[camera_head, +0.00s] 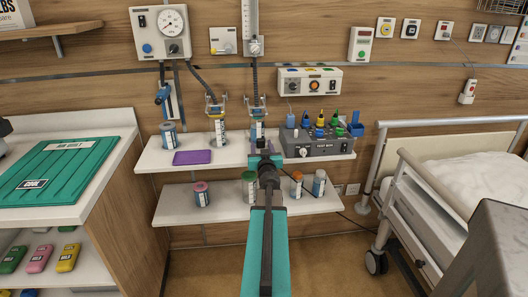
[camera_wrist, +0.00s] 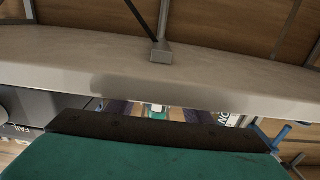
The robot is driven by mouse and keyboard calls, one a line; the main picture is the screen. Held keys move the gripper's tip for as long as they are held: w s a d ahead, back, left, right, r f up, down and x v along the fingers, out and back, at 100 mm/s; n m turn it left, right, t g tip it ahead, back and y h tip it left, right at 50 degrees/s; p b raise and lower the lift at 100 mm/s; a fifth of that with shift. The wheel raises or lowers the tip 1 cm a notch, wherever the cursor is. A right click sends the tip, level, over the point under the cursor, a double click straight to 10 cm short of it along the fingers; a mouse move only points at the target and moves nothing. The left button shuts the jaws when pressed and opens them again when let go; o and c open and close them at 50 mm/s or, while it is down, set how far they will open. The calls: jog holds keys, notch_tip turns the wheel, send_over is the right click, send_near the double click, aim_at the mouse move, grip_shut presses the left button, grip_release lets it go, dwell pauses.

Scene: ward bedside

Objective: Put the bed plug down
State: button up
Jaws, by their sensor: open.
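My gripper (camera_head: 263,158) is at the front of the upper wall shelf (camera_head: 225,172), seen from behind at the end of my teal arm. It is open, and I see nothing held in it. A blue-banded container (camera_head: 257,132) stands just behind it. The arm and gripper hide part of both shelves. In the wrist view, a pale shelf edge (camera_wrist: 60,62) crosses close in front of my gripper.
A grey test box (camera_head: 325,145) with coloured plugs on top stands on the upper shelf's right end. A purple pad (camera_head: 193,157) lies to the left. Several jars stand on the lower shelf (camera_head: 225,208). The bed (camera_head: 425,205) is at right, a cabinet (camera_head: 110,195) at left.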

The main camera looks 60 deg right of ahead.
jog(key=shift+v, duration=3.1)
jog(key=shift+s+a+r+p, duration=0.2)
jog(key=shift+r+p, duration=0.05)
jog(key=shift+p, duration=0.3)
jog(key=shift+s+a+p, duration=0.35)
jog(key=shift+a+p, duration=0.2)
jog(key=shift+p, duration=0.1)
jog(key=shift+s+f+p, duration=0.1)
jog(key=shift+p, duration=0.8)
jog(key=shift+a+p, duration=0.15)
jog(key=shift+p, duration=0.45)
jog(key=p, duration=0.1)
jog(key=a+p, duration=0.1)
jog(key=p, duration=0.1)
jog(key=shift+s, duration=0.2)
jog(key=p+v, duration=0.1)
jog(key=p, duration=0.4)
jog(key=shift+s+a, duration=0.3)
jog(key=shift+s+a+p, duration=0.25)
jog(key=shift+s+p, duration=0.05)
jog(key=shift+p, duration=1)
